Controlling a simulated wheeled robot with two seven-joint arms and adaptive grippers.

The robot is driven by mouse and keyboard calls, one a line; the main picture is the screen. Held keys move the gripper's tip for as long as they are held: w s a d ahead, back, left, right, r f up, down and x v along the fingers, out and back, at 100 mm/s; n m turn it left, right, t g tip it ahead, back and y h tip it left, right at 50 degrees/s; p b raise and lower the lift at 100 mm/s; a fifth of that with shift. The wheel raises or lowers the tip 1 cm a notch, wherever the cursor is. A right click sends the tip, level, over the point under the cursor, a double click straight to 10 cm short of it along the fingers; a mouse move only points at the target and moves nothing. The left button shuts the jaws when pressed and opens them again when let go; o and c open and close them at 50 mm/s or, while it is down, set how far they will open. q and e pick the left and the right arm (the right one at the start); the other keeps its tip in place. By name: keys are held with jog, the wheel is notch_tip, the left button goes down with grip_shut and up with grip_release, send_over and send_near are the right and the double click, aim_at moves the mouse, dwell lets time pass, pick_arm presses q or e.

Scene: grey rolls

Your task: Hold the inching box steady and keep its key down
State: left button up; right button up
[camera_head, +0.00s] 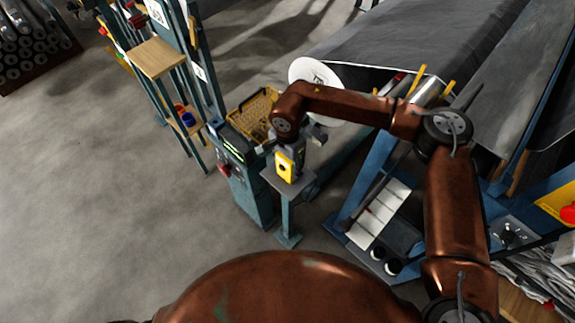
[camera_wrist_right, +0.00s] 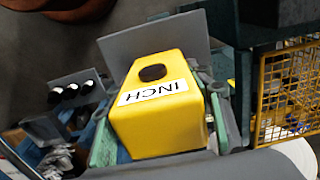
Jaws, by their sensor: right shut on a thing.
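The inching box (camera_head: 285,166) is a small yellow box at a grey plate (camera_head: 291,185) on top of a teal post. In the right wrist view the box (camera_wrist_right: 165,122) fills the middle, with a white INCH label (camera_wrist_right: 153,92) that reads upside down. Its round dark key (camera_wrist_right: 152,73) shows uncovered, and I cannot tell whether it is down. My right gripper (camera_head: 294,149) is shut on the box, one finger along each side in the wrist view (camera_wrist_right: 158,130). My left gripper is not in view.
A teal control cabinet (camera_head: 250,190) and a yellow wire basket (camera_head: 257,108) stand left of the post. A big grey roll machine (camera_head: 420,40) lies behind my right arm. A blue frame with white steps (camera_head: 379,212) is at the right. Open floor (camera_head: 100,200) lies left.

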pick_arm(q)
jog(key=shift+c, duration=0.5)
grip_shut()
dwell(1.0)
